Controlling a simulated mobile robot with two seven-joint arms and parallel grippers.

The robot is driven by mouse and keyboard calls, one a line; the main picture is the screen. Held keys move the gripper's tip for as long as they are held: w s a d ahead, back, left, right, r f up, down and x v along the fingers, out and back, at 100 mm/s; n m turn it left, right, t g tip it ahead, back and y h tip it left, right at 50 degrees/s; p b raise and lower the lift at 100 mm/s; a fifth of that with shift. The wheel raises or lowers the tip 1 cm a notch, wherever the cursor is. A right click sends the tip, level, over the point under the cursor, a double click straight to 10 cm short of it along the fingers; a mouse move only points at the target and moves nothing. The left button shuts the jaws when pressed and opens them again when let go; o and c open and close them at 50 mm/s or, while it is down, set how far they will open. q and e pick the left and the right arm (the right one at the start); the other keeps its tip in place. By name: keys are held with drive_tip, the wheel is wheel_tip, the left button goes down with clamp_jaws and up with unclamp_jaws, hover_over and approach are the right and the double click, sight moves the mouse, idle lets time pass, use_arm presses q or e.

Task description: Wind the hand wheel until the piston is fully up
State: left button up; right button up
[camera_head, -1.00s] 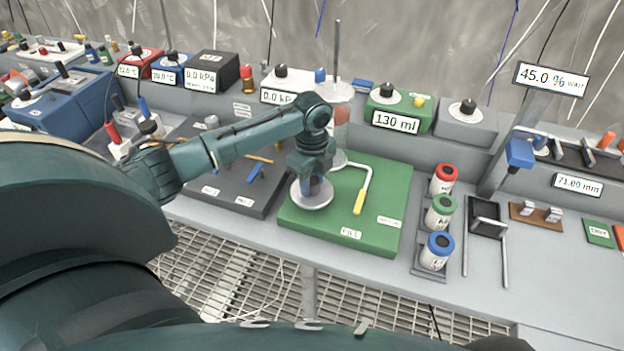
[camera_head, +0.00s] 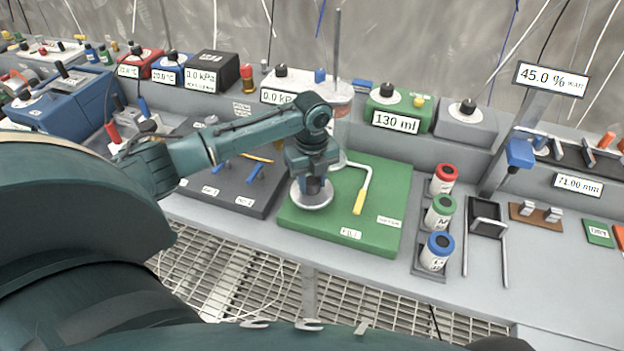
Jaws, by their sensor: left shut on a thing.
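The hand wheel is a pale round disc (camera_head: 311,203) on the green board (camera_head: 385,225), near its left side. My left gripper (camera_head: 311,183) points straight down at the middle of the wheel and is shut on it; the fingertips are mostly hidden by the wrist. Behind it stands a clear cylinder (camera_head: 340,93) with a thin upright rod (camera_head: 337,45) rising from it. My forearm hides the lower cylinder, so the piston's exact height is hard to tell. My right gripper is out of view.
A green box (camera_head: 396,122) reading 130 ml stands behind. Several capped canisters (camera_head: 436,251) stand right of the board. A grating lies below the bench's front edge.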

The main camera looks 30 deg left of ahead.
sight(312, 180)
use_arm(q)
drive_tip(key=shift+r, duration=0.1)
drive_tip(key=o, duration=1)
drive_tip(key=shift+c, duration=0.2)
wheel_tip(312, 180, up, 13)
drive_tip(key=b, duration=0.1)
